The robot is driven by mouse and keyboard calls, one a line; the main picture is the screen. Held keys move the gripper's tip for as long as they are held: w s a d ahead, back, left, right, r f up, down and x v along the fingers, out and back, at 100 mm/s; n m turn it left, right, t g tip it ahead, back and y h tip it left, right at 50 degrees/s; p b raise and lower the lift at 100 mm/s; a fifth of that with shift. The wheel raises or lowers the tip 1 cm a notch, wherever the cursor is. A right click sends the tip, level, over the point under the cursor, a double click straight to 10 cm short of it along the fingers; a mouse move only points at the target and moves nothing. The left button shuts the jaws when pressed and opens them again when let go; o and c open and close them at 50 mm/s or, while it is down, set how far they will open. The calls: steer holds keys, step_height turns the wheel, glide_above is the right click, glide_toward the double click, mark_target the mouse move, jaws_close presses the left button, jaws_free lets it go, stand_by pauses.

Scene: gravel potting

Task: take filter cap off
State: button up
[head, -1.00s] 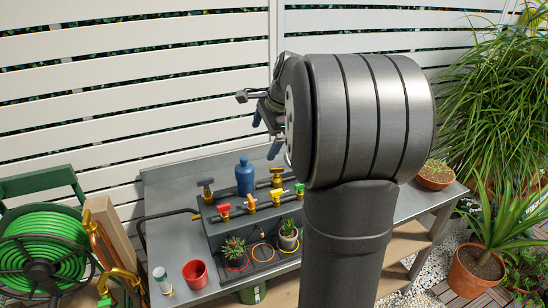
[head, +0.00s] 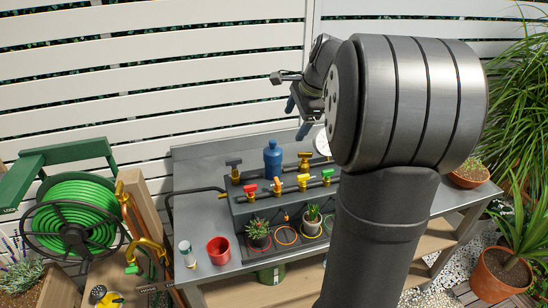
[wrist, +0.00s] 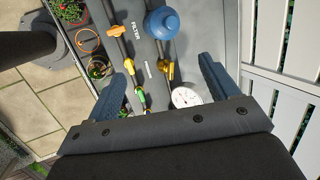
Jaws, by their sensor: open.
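The filter on the bench is a blue, bottle-shaped housing (head: 273,158) with a narrower top, standing upright on the grey manifold block. In the wrist view its rounded blue top (wrist: 162,22) shows from above, beyond my fingertips and beside the word FILTER. I cannot tell where the cap ends and the body begins. My gripper (head: 297,118) is up and to the right of the filter in the head view. In the wrist view my gripper (wrist: 163,82) has its two blue fingers wide apart, empty and not touching the filter.
A white dial gauge (wrist: 186,97) lies between my fingers in the wrist view. A red cup (head: 219,250), a small bottle (head: 187,253) and two potted succulents stand in front.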

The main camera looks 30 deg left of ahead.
steer(key=n+g+h, duration=0.1)
steer(key=n+h, duration=0.2)
steer(key=n, duration=2.3)
glide_toward(273, 141)
steer(key=shift+n, duration=0.3)
steer(key=f, duration=0.4)
steer(key=a+f, duration=0.1)
steer(key=f, duration=0.1)
steer(key=shift+w+f, duration=0.25)
steer(key=shift+f, duration=0.1)
steer(key=shift+s+a+f, duration=0.1)
steer(key=shift+a+f, duration=0.05)
steer(key=shift+f, duration=1.3)
steer(key=shift+s+a+f, duration=0.1)
steer(key=shift+a+f, duration=0.05)
steer(key=shift+f, duration=1.3)
steer(key=c, duration=1.1)
